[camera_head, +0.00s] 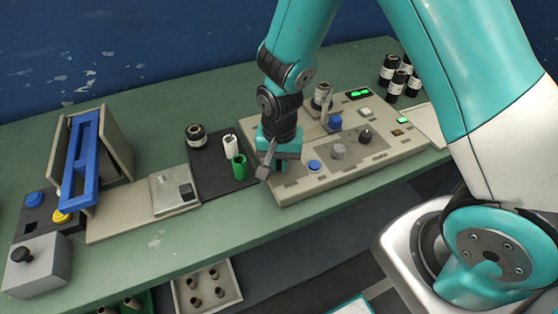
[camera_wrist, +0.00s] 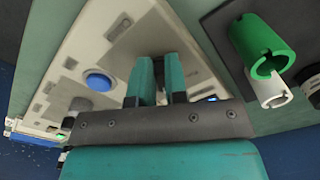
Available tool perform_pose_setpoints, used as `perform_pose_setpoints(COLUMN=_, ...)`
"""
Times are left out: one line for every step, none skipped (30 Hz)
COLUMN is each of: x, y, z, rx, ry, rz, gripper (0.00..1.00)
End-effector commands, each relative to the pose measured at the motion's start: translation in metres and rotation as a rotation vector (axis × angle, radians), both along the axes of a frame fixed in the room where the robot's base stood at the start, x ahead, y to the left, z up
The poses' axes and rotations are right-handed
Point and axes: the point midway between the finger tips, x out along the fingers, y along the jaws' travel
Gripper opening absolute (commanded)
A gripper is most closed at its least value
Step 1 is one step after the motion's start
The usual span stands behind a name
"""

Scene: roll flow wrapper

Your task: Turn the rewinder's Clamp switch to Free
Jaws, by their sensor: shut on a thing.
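The rewinder (camera_head: 310,184) is a pale grey control box on the green bench, with a blue button (camera_head: 314,166), a grey knob (camera_head: 338,151) and a black knob (camera_head: 365,136) on its top. My gripper (camera_head: 272,170) is at the left end of this panel, left of the blue button. In the wrist view its two teal fingers (camera_wrist: 160,85) reach down to the panel beside the blue button (camera_wrist: 98,82). They are shut on a small part there, which I take to be the Clamp switch; the fingers hide it. Its position and the panel labels cannot be read.
A black mat (camera_head: 215,160) with a dark roll (camera_head: 196,135), a white core (camera_head: 230,145) and a green core (camera_head: 239,167) lies just left of the rewinder. A roll (camera_head: 322,96) stands behind my gripper. Several dark rolls stand at the back right.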

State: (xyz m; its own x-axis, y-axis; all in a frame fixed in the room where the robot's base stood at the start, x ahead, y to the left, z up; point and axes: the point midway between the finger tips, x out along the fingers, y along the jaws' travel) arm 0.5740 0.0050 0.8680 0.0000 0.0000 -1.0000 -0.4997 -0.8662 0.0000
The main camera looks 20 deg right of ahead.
Motion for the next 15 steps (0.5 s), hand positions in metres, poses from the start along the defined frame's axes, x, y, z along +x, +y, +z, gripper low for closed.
perform_pose_setpoints(x=0.0, y=0.0, z=0.0002, rx=0.0, ry=0.0, rz=0.001, gripper=0.0)
perform_pose_setpoints(x=0.0, y=-0.0001, z=0.0003, rx=0.0, ry=0.0, rz=0.003, gripper=0.0)
perform_pose_setpoints(x=-0.0001, y=-0.0002, z=0.0003, rx=0.0, ry=0.0, rz=0.007, gripper=0.0)
perform_pose_setpoints(x=-0.0001, y=-0.0002, z=0.0004, rx=0.0, ry=0.0, rz=0.012, gripper=0.0)
perform_pose_setpoints(x=-0.0001, y=-0.0003, z=0.0004, rx=0.0, ry=0.0, rz=0.017, gripper=0.0)
perform_pose_setpoints(x=-0.0002, y=-0.0004, z=0.0005, rx=0.0, ry=0.0, rz=0.026, gripper=0.0)
perform_pose_setpoints(x=-0.0003, y=-0.0005, z=0.0005, rx=0.0, ry=0.0, rz=0.035, gripper=0.0)
perform_pose_setpoints(x=-0.0004, y=-0.0007, z=0.0006, rx=0.0, ry=0.0, rz=0.046, gripper=0.0)
perform_pose_setpoints(x=-0.0005, y=-0.001, z=0.0007, rx=0.0, ry=0.0, rz=0.062, gripper=0.0)
perform_pose_setpoints(x=-0.0006, y=-0.0012, z=0.0008, rx=0.0, ry=0.0, rz=0.077, gripper=0.0)
perform_pose_setpoints(x=-0.0007, y=-0.0013, z=0.0008, rx=0.0, ry=0.0, rz=0.093, gripper=0.0)
perform_pose_setpoints(x=-0.0008, y=-0.0017, z=0.0009, rx=0.0, ry=0.0, rz=0.118, gripper=0.0)
perform_pose_setpoints(x=-0.0009, y=-0.002, z=0.001, rx=0.0, ry=0.0, rz=0.138, gripper=0.0)
perform_pose_setpoints(x=-0.001, y=-0.0023, z=0.001, rx=0.0, ry=0.0, rz=0.159, gripper=0.0)
perform_pose_setpoints(x=-0.0011, y=-0.0027, z=0.0011, rx=0.0, ry=0.0, rz=0.191, gripper=0.0)
